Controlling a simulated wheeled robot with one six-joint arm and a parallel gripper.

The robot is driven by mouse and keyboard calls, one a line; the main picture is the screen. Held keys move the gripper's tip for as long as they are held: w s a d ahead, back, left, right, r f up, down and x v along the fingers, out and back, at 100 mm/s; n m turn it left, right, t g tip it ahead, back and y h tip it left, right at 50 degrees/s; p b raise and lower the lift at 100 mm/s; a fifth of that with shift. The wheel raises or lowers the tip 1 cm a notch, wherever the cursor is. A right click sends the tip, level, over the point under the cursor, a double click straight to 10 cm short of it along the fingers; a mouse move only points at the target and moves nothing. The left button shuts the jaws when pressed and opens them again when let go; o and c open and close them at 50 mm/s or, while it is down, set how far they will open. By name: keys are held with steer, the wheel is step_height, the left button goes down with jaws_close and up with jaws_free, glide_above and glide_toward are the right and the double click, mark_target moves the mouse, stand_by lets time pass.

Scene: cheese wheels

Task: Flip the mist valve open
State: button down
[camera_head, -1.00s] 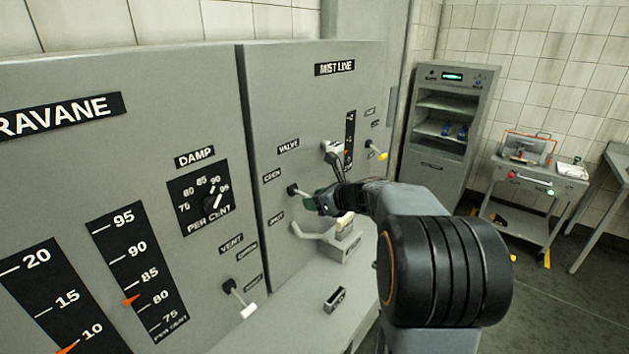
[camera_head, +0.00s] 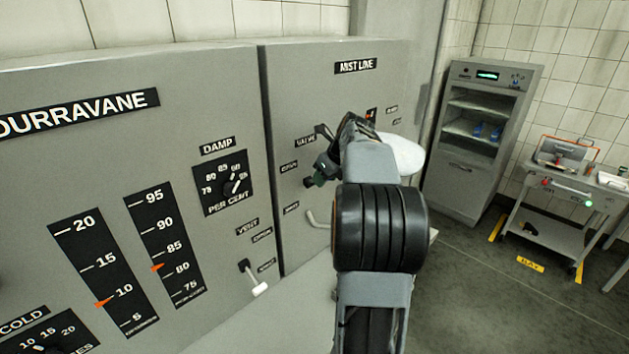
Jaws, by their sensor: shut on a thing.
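The handle sticks out of the panel, roughly level in the picture. My gripper (camera_head: 324,172) is at the handle and shut on it. My wrist and arm cover the area right of the handle, so the fingertips are only partly seen.
A pale curved bar (camera_head: 316,222) juts from the panel below the valve. A white-tipped vent lever (camera_head: 257,288) is at lower left. A grey cabinet (camera_head: 466,180) and a cart (camera_head: 545,224) stand at right, with open floor before them.

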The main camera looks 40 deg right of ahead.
steer(key=shift+f, duration=0.1)
stand_by(0.3)
steer(key=c, duration=0.6)
jaws_free()
steer(key=shift+c, duration=0.2)
steer(key=v, duration=1.3)
steer(key=shift+r+b, duration=0.45)
steer(key=shift+r, duration=0.05)
steer(key=shift+d, duration=0.1)
